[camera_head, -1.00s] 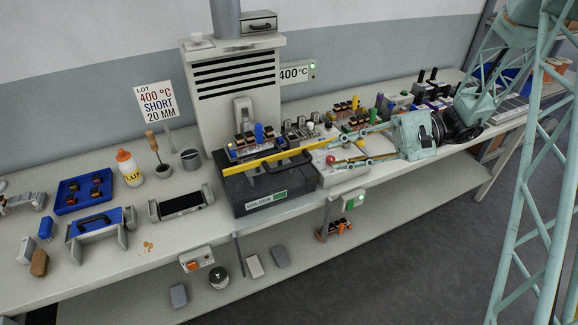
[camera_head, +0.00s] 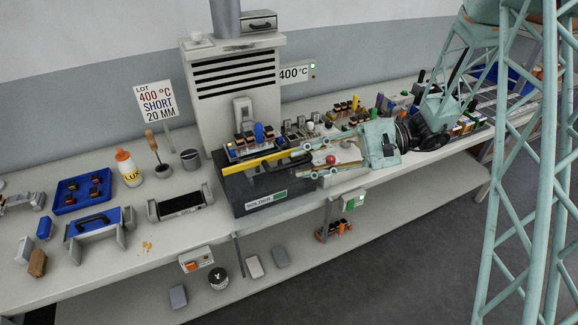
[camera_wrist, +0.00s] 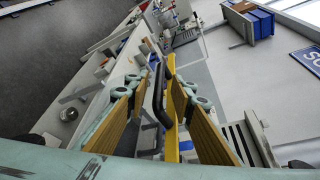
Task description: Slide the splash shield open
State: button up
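The splash shield, with a yellow bar (camera_head: 255,161) and a black handle (camera_head: 290,165), sits on the dark solder box (camera_head: 240,188). In the wrist view the handle (camera_wrist: 159,95) and yellow bar (camera_wrist: 171,115) lie between my gripper's (camera_wrist: 152,85) two fingers. My gripper (camera_head: 311,160) is open, its fingertips at the handle's right end in the head view. I see a gap on the handle's left side in the wrist view; the right finger is close to the yellow bar, and contact is unclear. The fingers partly cover the handle in the head view.
A row of connectors (camera_head: 250,142) stands just behind the bar. A red knob (camera_head: 330,159) lies between my fingers in the head view. A grey vented tower (camera_head: 236,78) rises behind. An empty cradle (camera_head: 180,204) stands left of the box.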

aim_at(295, 164)
jog(key=shift+x, duration=2.05)
jog(key=shift+c, duration=0.7)
grip_shut()
